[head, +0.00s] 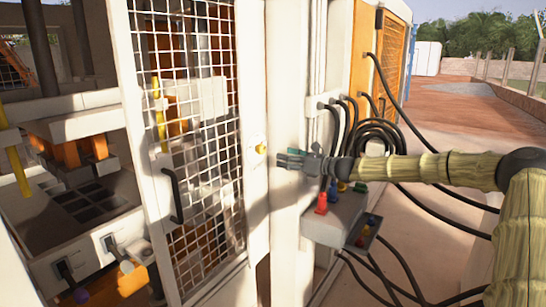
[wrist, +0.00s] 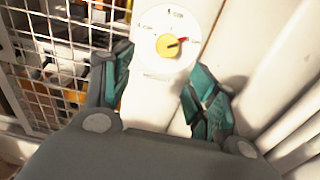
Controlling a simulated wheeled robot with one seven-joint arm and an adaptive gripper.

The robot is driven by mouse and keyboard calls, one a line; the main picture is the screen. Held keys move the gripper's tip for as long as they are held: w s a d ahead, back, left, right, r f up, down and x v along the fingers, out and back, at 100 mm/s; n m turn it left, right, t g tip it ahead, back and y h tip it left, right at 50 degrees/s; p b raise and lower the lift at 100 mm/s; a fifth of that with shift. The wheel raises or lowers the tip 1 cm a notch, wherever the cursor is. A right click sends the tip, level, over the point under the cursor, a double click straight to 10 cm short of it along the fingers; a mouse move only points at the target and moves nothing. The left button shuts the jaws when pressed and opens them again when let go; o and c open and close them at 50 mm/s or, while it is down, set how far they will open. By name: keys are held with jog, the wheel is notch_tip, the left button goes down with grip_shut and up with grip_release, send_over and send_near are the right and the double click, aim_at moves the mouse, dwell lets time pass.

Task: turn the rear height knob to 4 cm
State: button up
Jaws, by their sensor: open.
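The height knob (wrist: 168,45) is yellow with a dark pointer line and sits at the centre of a white round dial plate (wrist: 150,24). A red mark lies on the dial just right of the knob, and the pointer line aims toward it. The other dial markings are too small to read. In the head view the knob (head: 262,148) shows on the white post beside the mesh door. My gripper (wrist: 160,85) is open, its teal fingers apart below and to either side of the knob, touching nothing. In the head view my gripper (head: 283,160) is just right of the knob.
A mesh door (head: 190,120) with a black handle (head: 174,195) stands left of the post. A control box (head: 335,215) with coloured buttons is below my arm. Black cables (head: 385,130) loop behind my arm. The press bed (head: 85,205) is at far left.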

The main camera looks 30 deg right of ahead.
aim_at(263, 150)
jog(key=shift+w+a+r+m, duration=0.1)
jog(key=shift+w+a+m, duration=0.55)
jog(key=shift+w+m, duration=0.85)
jog(key=shift+w+a+r+m, duration=0.15)
jog(key=shift+w+a+m, duration=0.7)
jog(key=shift+w, duration=1.1)
jog(key=shift+w+a+r+m, duration=0.1)
jog(key=shift+w+a+m, duration=0.4)
jog(key=shift+w+m, duration=1.05)
jog(key=shift+w+d+f, duration=0.2)
jog(key=shift+w+d, duration=0.1)
jog(key=shift+d, duration=0.05)
jog(key=shift+a+r, duration=0.1)
jog(key=shift+a, duration=0.05)
jog(key=c, duration=1)
